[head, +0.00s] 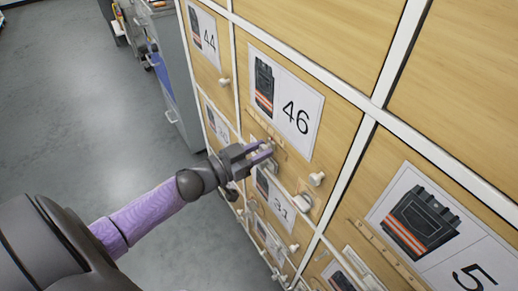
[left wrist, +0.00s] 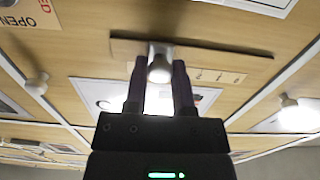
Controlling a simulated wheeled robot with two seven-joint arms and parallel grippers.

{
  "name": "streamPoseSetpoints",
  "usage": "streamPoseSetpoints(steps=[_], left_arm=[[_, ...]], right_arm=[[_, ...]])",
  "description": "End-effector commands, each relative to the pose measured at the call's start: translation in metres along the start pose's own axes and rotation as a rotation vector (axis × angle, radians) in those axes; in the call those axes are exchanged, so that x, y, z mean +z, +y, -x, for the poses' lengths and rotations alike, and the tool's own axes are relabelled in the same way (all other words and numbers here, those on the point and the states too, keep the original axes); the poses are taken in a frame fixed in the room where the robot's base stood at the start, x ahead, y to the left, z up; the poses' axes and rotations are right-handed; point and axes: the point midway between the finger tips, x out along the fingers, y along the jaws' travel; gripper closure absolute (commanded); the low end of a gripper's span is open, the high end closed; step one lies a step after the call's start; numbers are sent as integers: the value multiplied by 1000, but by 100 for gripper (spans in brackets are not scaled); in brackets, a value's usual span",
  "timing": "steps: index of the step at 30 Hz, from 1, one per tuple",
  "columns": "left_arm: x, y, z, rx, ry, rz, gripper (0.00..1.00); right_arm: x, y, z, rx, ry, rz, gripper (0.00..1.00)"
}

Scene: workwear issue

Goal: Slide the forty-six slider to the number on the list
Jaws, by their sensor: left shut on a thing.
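The forty-six door carries a card (head: 285,103) with a dark garment with orange stripes and the number 46. Below the card is a wooden slider track (head: 284,148), which crosses the left wrist view (left wrist: 225,62) too. My left gripper (head: 262,151) is at this track, its two fingers closed around the slider's pale knob (left wrist: 160,67). In the left wrist view the knob sits between the fingertips (left wrist: 159,72). A strip with small marks (left wrist: 218,76) lies beside the track; I cannot read the marks clearly. I cannot make out a list. My right gripper is out of view.
A round white door knob (head: 316,179) is right of the track. The door below has a card with 31 (head: 277,196); a door with 5 (head: 440,235) is at the lower right. A grey cabinet (head: 180,70) stands behind. The floor (head: 75,95) at left is clear.

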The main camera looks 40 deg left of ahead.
Motion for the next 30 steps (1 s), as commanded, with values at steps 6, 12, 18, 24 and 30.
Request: streamPoseSetpoints(steps=[6,12,18,24,30], left_arm=[[0,0,0,0,0,0,100],[1,-8,0,0,-1,-1,100],[0,-27,0,-1,-1,-1,100],[0,-27,0,-1,-1,0,66],[0,-26,0,-1,0,-1,32]], right_arm=[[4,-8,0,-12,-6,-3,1],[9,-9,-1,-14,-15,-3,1],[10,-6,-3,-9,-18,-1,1],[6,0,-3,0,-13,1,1],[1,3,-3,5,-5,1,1]])
